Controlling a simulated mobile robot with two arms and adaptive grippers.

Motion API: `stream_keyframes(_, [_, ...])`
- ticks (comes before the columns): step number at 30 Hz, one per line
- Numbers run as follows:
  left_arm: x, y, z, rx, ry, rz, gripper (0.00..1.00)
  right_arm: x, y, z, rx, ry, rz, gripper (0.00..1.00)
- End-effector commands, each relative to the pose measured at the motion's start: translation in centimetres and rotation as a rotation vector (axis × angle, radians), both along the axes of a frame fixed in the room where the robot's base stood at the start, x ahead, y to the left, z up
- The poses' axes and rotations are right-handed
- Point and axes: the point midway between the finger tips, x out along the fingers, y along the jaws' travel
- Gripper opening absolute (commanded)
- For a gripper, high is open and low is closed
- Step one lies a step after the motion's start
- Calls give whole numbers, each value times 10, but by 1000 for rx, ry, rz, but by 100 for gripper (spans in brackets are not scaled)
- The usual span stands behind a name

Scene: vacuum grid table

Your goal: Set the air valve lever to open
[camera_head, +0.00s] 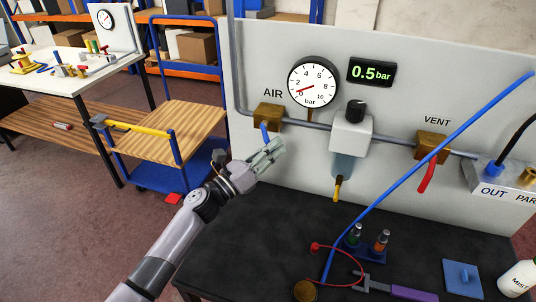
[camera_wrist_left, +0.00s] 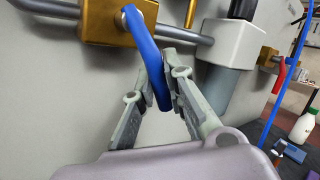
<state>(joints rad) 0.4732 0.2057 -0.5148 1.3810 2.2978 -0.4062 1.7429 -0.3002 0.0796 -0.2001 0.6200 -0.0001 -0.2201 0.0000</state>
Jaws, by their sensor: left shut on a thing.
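The air valve is a brass block (camera_head: 268,116) under the word AIR on the grey panel, set in a horizontal pipe. Its blue lever (camera_head: 265,133) points down from the valve, slightly tilted. In the left wrist view the blue lever (camera_wrist_left: 143,48) curves down from the brass block (camera_wrist_left: 97,22), and its lower end is between my fingers. My left gripper (camera_head: 268,150) is shut on the lever's lower part; it also shows in the left wrist view (camera_wrist_left: 162,72). The fingers partly hide the lever's end. My right gripper is not in view.
A gauge (camera_head: 313,82) reads near the low end, and a display (camera_head: 371,72) reads 0.5 bar. A regulator (camera_head: 351,132) and a brass VENT valve (camera_head: 432,146) with a red lever (camera_head: 427,176) are to the right. A blue hose (camera_head: 440,143) slants across the panel.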

Motion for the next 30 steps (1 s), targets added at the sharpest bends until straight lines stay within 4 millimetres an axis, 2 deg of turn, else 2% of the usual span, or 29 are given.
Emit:
stream_keyframes(9, [-2, -6, 2, -121, 41, 1, 0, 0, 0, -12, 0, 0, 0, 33])
stream_keyframes(24, [-2, -6, 4, -141, 47, 1, 0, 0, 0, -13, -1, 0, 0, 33])
stream_keyframes(25, [-2, -6, 4, -141, 47, 1, 12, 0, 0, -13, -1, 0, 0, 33])
stream_keyframes(30, [-2, -6, 4, -140, 47, 2, 24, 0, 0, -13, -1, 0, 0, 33])
